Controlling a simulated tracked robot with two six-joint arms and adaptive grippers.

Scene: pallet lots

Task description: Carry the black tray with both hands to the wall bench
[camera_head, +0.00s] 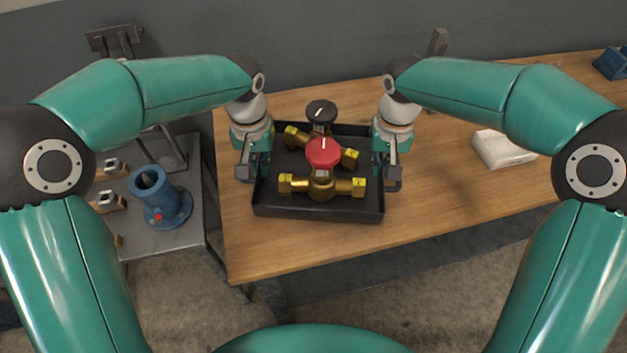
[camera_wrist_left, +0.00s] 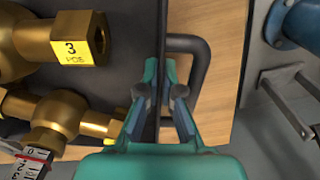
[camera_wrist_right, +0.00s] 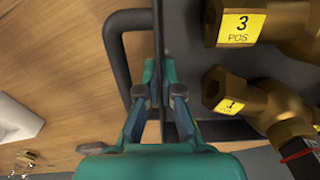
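The black tray (camera_head: 318,212) is level over the wooden bench top, near its left end. I cannot tell whether it rests on the wood or hangs just above it. It holds brass valves, one with a red knob (camera_head: 323,152) and one with a black knob (camera_head: 320,111). My left gripper (camera_head: 254,174) is shut on the tray's left wall, its fingers on either side, inside the loop handle (camera_wrist_left: 203,75). My right gripper (camera_head: 387,179) is shut on the right wall in the same way, beside the other handle (camera_wrist_right: 112,55). The fingertips are partly hidden in the head view.
The wooden bench (camera_head: 450,185) stands along a grey wall (camera_head: 330,40). A white packet (camera_head: 502,149) lies on it to the right, and a blue object (camera_head: 611,63) at the far right. A lower grey side table (camera_head: 180,235) at left holds a blue fixture (camera_head: 165,203).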

